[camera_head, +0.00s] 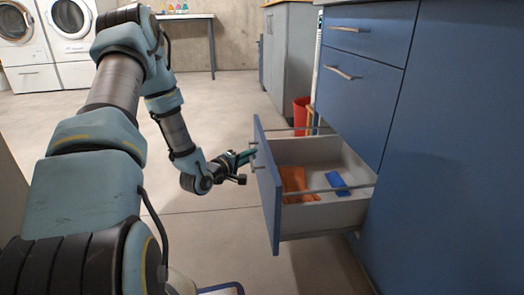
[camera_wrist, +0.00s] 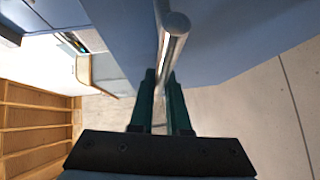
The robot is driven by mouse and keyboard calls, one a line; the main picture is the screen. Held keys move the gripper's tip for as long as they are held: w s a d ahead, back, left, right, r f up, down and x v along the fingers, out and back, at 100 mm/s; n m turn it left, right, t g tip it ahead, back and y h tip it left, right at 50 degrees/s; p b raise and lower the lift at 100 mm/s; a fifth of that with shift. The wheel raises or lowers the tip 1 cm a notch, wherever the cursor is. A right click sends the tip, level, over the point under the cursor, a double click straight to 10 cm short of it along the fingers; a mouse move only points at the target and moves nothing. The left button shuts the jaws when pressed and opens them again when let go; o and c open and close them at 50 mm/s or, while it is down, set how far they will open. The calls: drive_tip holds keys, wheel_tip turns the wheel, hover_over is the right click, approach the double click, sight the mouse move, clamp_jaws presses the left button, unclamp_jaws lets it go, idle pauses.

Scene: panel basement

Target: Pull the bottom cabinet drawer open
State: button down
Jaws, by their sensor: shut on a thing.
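The bottom cabinet drawer (camera_head: 268,195) has a blue front and stands pulled out from the blue cabinet (camera_head: 360,102) in the head view. Inside it lie an orange cloth-like item (camera_head: 297,184) and a blue item (camera_head: 337,181). My gripper (camera_head: 252,156) is at the outer face of the drawer front, at its handle. In the wrist view the metal bar handle (camera_wrist: 174,38) runs between the green fingers of my gripper (camera_wrist: 161,85), which are shut on it. The far end of the handle is out of clear view.
Two closed drawers with bar handles (camera_head: 344,73) sit above the open one. A red bin (camera_head: 302,114) stands behind the drawer. Washing machines (camera_head: 72,38) and a table (camera_head: 186,16) are at the back. The floor (camera_head: 215,110) left of the drawer is clear.

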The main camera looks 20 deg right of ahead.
drive_tip(key=shift+w+a, duration=0.1)
drive_tip(key=shift+a, duration=0.8)
drive_tip(key=c, duration=0.9)
unclamp_jaws()
drive_tip(key=p+v, duration=0.4)
drive_tip(key=v, duration=0.6)
drive_tip(key=shift+s+a, duration=0.2)
drive_tip(key=shift+a, duration=0.1)
